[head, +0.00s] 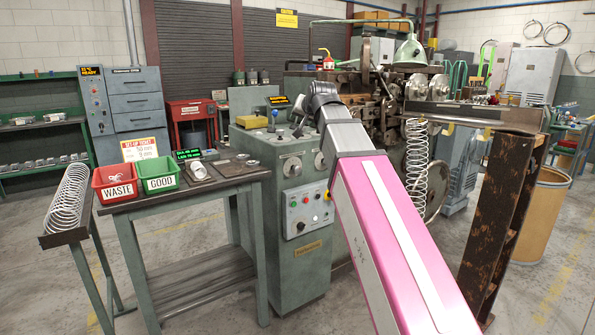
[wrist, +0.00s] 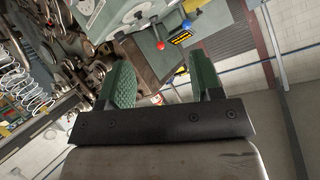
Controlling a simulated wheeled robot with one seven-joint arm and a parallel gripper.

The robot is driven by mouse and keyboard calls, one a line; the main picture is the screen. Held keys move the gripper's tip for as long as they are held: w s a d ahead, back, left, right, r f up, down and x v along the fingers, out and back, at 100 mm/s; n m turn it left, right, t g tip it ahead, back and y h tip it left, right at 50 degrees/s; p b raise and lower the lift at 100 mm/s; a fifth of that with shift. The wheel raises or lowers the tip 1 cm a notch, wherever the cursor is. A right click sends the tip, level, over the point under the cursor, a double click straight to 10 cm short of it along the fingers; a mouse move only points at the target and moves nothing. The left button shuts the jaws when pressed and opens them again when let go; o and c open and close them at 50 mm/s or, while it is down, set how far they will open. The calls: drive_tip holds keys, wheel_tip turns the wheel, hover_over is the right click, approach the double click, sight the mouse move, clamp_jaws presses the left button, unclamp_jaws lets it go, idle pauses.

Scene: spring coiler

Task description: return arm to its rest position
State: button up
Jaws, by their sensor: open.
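My gripper (wrist: 163,82) shows in the wrist view with its two green padded fingers spread apart and nothing between them. In the head view my pink and white arm reaches up from the lower right, and its dark wrist end (head: 322,97) is in front of the spring coiler (head: 375,75). The fingers are hard to make out there. The wrist view is tilted and shows machine parts beyond the fingers, with a red-knobbed lever (wrist: 160,46) and a blue knob (wrist: 186,25).
A green control cabinet (head: 305,255) stands left of my arm. A bench (head: 235,170) holds a red WASTE bin (head: 118,190) and green GOOD bin (head: 160,184). Coil springs lie in a left trough (head: 65,237) and hang at right (head: 416,160). A rusty stand (head: 490,220) is at right.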

drive_tip(key=d+f+g+h, duration=0.1)
drive_tip(key=d+f+g, duration=0.15)
drive_tip(key=f, duration=0.75)
drive_tip(key=d+f+g+h, duration=0.1)
drive_tip(key=d+f, duration=0.2)
drive_tip(key=f, duration=0.7)
drive_tip(key=s+d+f+g, duration=0.2)
drive_tip(key=s+d+f, duration=0.2)
drive_tip(key=s+f, duration=0.3)
drive_tip(key=s+d+f+n+g+h, duration=0.1)
drive_tip(key=s+d+f+g, duration=0.2)
drive_tip(key=f, duration=1.4)
drive_tip(key=s+d+f+g+h, duration=0.1)
drive_tip(key=s+d+f+g, duration=0.2)
drive_tip(key=s+f, duration=0.7)
wheel_tip(320, 180, down, 3)
drive_tip(key=shift+s+d+r, duration=0.2)
drive_tip(key=shift+s+d, duration=0.15)
drive_tip(key=shift+d, duration=0.45)
